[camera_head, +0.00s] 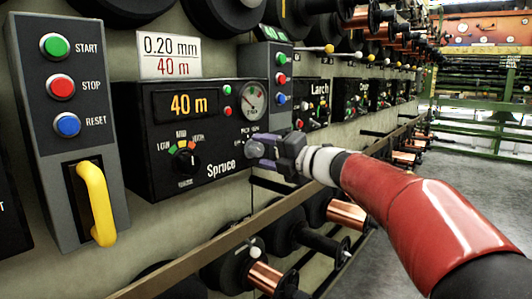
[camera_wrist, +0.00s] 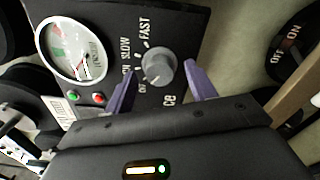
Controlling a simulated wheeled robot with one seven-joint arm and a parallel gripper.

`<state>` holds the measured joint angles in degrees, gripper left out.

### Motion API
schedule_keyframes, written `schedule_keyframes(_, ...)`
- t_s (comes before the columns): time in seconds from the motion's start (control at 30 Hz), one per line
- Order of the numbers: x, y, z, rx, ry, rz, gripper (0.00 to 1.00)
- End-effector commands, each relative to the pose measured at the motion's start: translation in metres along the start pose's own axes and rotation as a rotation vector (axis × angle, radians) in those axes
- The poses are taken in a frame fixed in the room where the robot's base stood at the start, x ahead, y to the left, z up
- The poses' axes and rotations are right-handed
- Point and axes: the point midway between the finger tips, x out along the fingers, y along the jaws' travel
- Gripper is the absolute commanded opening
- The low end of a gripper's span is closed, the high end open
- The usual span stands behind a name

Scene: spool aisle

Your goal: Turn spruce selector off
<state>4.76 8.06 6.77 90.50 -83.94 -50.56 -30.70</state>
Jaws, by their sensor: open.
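The Spruce panel (camera_head: 220,150) is a black box with a 40 m display and the name Spruce. Its grey round selector knob (camera_wrist: 159,68) shows in the wrist view, with FAST and SLOW and smaller labels around it. A pale mark on the knob faces the lower left, but I cannot tell which label it meets. My gripper (camera_wrist: 159,76) is open, its purple fingers on either side of the knob with gaps showing; I cannot tell how deep they reach. In the head view my gripper (camera_head: 262,150) is at the panel's right end and partly hides the selector.
A second dial (camera_head: 184,160) sits on the Spruce panel's left part. A START, STOP, RESET box (camera_head: 70,130) with a yellow handle (camera_head: 96,203) stands left. The Larch panel (camera_head: 312,104) is beyond. A rail (camera_head: 200,258) and copper spools (camera_head: 268,277) lie below.

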Motion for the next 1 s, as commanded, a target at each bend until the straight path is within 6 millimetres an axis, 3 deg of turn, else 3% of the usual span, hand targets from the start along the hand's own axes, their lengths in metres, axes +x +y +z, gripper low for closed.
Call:
schedule_keyframes(0.5, -0.072, -0.001, 0.001, -0.001, -0.002, -0.002, 0.56)
schedule_keyframes(0.87, -0.076, 0.0, 0.0, 0.0, -0.001, -0.001, 0.56)
schedule_keyframes(1.0, -0.081, 0.011, 0.007, 0.042, -0.073, 0.003, 0.56)
